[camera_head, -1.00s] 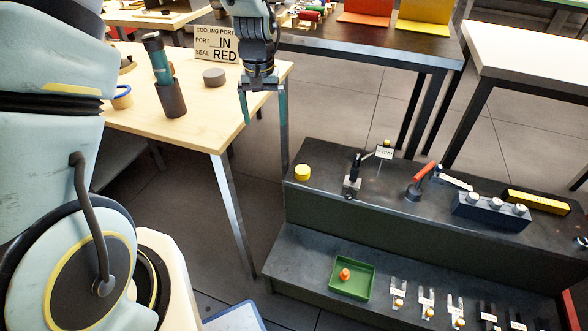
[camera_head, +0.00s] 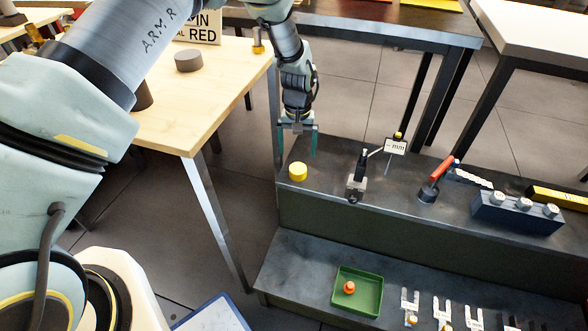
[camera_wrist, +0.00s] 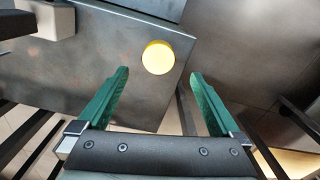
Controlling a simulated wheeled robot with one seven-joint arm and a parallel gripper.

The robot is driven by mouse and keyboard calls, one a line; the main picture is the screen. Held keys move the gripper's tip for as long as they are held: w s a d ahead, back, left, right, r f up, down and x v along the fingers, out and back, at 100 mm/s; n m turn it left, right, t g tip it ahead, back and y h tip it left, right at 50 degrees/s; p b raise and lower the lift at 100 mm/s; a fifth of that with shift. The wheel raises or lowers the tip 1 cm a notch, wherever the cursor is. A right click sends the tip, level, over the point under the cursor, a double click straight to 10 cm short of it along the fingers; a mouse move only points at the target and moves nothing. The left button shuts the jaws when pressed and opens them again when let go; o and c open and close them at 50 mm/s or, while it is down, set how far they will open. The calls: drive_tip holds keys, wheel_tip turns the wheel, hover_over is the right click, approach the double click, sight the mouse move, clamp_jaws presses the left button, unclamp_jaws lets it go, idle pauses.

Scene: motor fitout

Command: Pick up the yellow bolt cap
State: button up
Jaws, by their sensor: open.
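The yellow bolt cap (camera_head: 298,171) is a short round cylinder. It stands near the left end of the dark upper shelf. It also shows in the wrist view (camera_wrist: 158,57), ahead of the fingertips and a little left of the middle between them. My gripper (camera_head: 297,150) is open and empty, with its green fingers pointing down above and close to the cap in the head view. In the wrist view my gripper (camera_wrist: 160,80) has its fingers wide apart, and the cap appears apart from both.
On the upper shelf (camera_head: 330,205), a small dark clamp stand (camera_head: 356,182), a red-handled tool (camera_head: 435,183) and a blue-grey block (camera_head: 515,212) stand right of the cap. A green tray (camera_head: 357,292) holding an orange piece is on the lower step. A wooden table (camera_head: 210,110) is at left.

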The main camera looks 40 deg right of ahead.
sight(298, 168)
wheel_tip(298, 168, down, 7)
drive_tip(key=shift+d+f+p, duration=0.15)
drive_tip(key=shift+f+p, duration=0.05)
drive_tip(key=shift+p, duration=0.3)
drive_tip(key=c, duration=1.4)
